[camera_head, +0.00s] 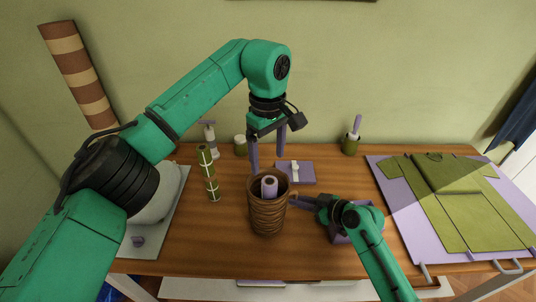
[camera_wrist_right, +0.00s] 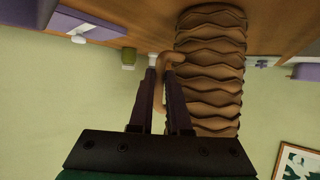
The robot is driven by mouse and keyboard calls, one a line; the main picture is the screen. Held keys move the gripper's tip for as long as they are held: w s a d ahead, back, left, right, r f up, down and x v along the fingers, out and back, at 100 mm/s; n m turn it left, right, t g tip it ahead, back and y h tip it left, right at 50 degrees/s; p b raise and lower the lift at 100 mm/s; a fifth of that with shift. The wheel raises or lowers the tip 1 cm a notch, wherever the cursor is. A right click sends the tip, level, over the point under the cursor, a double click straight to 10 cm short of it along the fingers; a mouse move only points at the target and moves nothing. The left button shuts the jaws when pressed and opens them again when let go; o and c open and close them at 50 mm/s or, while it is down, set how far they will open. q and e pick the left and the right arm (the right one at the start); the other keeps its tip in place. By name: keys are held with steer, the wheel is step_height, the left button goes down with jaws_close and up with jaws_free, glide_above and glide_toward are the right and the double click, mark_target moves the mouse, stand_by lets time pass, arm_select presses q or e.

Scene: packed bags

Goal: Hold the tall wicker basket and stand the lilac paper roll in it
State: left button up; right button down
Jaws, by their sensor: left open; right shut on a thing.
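The tall wicker basket (camera_head: 267,217) stands upright on the wooden table, near the middle. The lilac paper roll (camera_head: 269,187) is inside it, with its upper end showing and its lower part hidden by the basket wall. My left gripper (camera_head: 267,157) is open and empty just above the basket and roll, fingers pointing down. My right gripper (camera_head: 294,200) is shut on the basket's handle at the right side. In the right wrist view the fingers (camera_wrist_right: 160,75) close on the curved handle (camera_wrist_right: 171,62) beside the woven basket wall (camera_wrist_right: 209,75).
A green and tan patterned roll (camera_head: 208,172) stands left of the basket. A lilac box (camera_head: 300,172) with a white ribbon lies behind it. A green pot (camera_head: 350,146) stands at the back. A lilac mat (camera_head: 410,222) with a green garment (camera_head: 440,190) covers the right side.

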steer(key=c, duration=0.8)
jaws_free()
